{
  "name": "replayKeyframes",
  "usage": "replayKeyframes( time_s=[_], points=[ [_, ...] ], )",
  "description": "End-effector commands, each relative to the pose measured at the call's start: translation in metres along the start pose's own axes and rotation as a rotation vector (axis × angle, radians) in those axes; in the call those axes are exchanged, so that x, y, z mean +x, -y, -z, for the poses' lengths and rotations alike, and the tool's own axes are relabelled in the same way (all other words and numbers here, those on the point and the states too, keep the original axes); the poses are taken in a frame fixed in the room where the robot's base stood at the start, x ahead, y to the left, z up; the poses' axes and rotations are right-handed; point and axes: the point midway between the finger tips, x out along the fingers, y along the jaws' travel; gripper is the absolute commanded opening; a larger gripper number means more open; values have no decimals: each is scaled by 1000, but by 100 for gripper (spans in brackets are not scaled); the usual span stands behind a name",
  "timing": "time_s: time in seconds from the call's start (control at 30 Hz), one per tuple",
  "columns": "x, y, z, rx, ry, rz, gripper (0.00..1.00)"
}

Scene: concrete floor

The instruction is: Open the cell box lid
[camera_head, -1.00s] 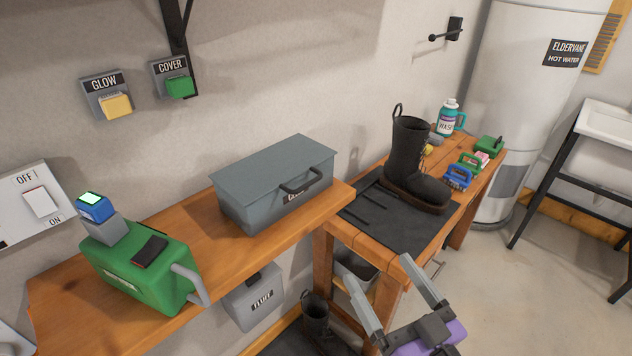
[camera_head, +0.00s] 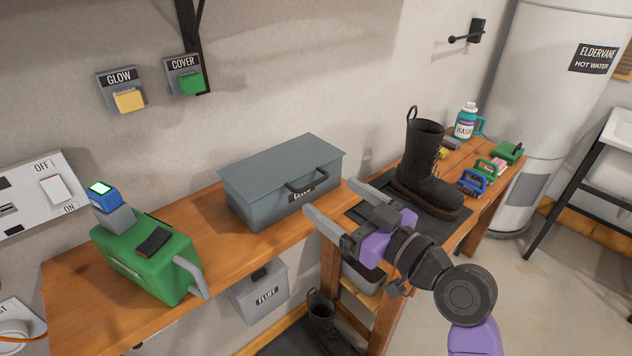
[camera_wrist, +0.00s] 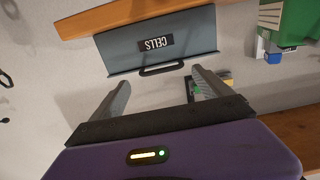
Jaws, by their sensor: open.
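The cell box (camera_head: 280,182) is a grey metal box with its lid (camera_head: 282,163) shut, standing on the wooden shelf. A dark handle (camera_head: 307,182) is on its front, above a label partly hidden in the head view. In the wrist view the box appears upside down, with its CELLS label (camera_wrist: 156,44) readable and the handle (camera_wrist: 161,69) below it. My gripper (camera_head: 330,203) is open and empty, in front of the box's right end and apart from it. In the wrist view its two fingers (camera_wrist: 160,92) point toward the handle with a gap between.
A green charger-like unit (camera_head: 150,258) with a blue block on top stands left on the shelf. A black boot (camera_head: 425,165) stands on the bench to the right. A FLUFF bin (camera_head: 262,293) hangs below the shelf. GLOW (camera_head: 128,98) and COVER (camera_head: 190,82) switches are on the wall.

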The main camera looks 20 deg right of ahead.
Motion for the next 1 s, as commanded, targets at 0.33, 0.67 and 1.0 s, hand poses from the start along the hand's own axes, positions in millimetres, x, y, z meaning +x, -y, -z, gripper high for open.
replayKeyframes(
  time_s=[0.33,0.67,1.0],
  points=[
    [52,0,2,2,-1,-1,89],
    [66,0,1,1,-1,-3,89],
    [66,-1,0,1,-1,-4,50]
  ],
)
